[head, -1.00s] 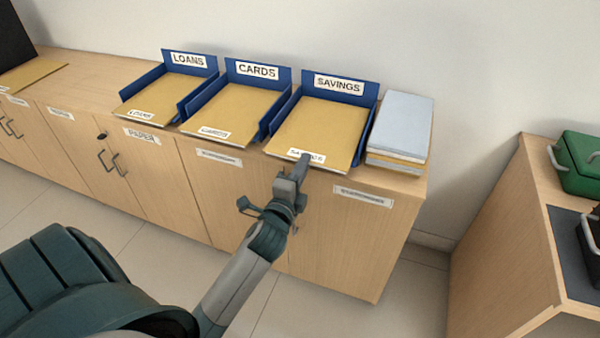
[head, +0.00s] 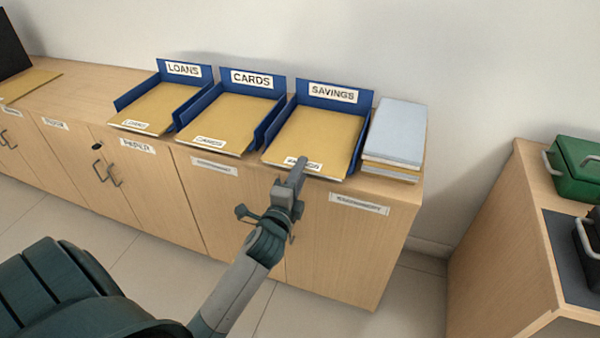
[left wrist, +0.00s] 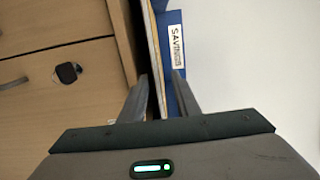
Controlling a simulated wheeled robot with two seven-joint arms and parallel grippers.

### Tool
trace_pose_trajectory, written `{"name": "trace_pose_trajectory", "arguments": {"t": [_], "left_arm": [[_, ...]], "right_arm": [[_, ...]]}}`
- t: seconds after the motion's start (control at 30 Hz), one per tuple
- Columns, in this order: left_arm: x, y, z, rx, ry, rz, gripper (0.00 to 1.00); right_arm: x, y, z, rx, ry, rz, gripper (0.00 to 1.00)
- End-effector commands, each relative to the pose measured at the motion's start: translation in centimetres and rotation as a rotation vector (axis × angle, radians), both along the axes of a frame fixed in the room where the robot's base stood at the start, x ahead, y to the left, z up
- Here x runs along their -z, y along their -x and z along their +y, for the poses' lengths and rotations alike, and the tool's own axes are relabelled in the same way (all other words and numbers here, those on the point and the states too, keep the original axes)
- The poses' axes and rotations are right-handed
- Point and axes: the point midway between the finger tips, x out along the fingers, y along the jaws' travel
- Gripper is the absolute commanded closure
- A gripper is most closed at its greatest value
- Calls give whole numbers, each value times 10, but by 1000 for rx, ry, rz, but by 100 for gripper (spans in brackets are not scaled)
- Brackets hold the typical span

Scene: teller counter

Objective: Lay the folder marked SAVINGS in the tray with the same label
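The tan SAVINGS folder (head: 322,140) lies in the blue SAVINGS tray (head: 366,120), the right one of three in the head view. Its front edge is at the open front of the tray, its white label partly covered by my gripper. My left gripper (head: 301,165) is at that front edge. In the left wrist view its fingers (left wrist: 162,98) stand apart, with the thin folder edge (left wrist: 150,45) and blue tray showing between them. The tray's SAVINGS sign also shows there (left wrist: 176,46). My right gripper is in no view.
The LOANS tray (head: 210,74) and CARDS tray (head: 278,82) stand to the left, each with a tan folder. A stack of pale and tan folders (head: 396,135) stands close on the right. A green box (head: 580,168) is on the right-hand counter.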

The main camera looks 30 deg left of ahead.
Motion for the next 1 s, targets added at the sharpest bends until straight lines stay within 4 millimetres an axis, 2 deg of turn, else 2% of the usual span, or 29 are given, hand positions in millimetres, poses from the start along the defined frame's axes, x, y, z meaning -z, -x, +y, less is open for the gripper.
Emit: {"name": "trace_pose_trajectory", "arguments": {"t": [0.37, 0.57, 0.77, 1.0], "left_arm": [[1, 3, -1, 0, 1, 2, 72], [2, 17, -5, 0, 2, 3, 72], [3, 46, -12, 0, 2, 3, 72], [3, 90, -24, -1, 2, 4, 72]], "right_arm": [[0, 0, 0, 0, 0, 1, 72], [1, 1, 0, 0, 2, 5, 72], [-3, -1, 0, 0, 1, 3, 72], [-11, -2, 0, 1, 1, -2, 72]]}}
